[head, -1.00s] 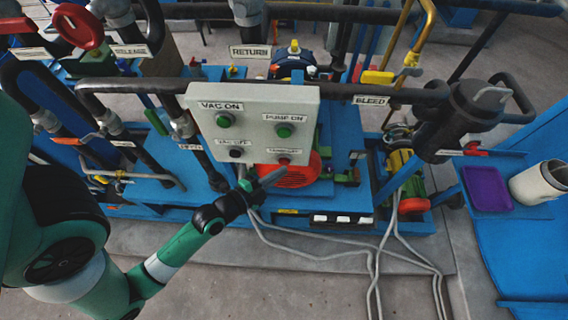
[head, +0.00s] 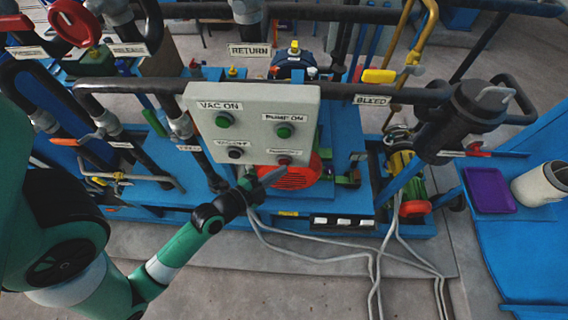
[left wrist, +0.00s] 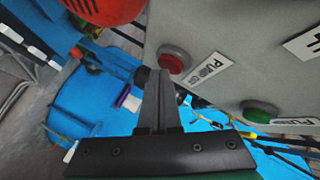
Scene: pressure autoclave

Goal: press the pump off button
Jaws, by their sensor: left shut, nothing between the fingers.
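The pump off button is red (head: 284,160) and sits at the lower right of the grey control box (head: 250,140). In the left wrist view the red button (left wrist: 173,60) stands beside its label, partly next to my fingertips. My left gripper (head: 272,176) is shut and empty, its tip just below and left of the red button. In the left wrist view the shut fingers (left wrist: 159,75) point up close to the button; I cannot tell whether they touch it. My right gripper is not in view.
A red motor (head: 297,174) lies behind the box. Black pipes run above and left. Grey cables (head: 330,258) lie on the floor.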

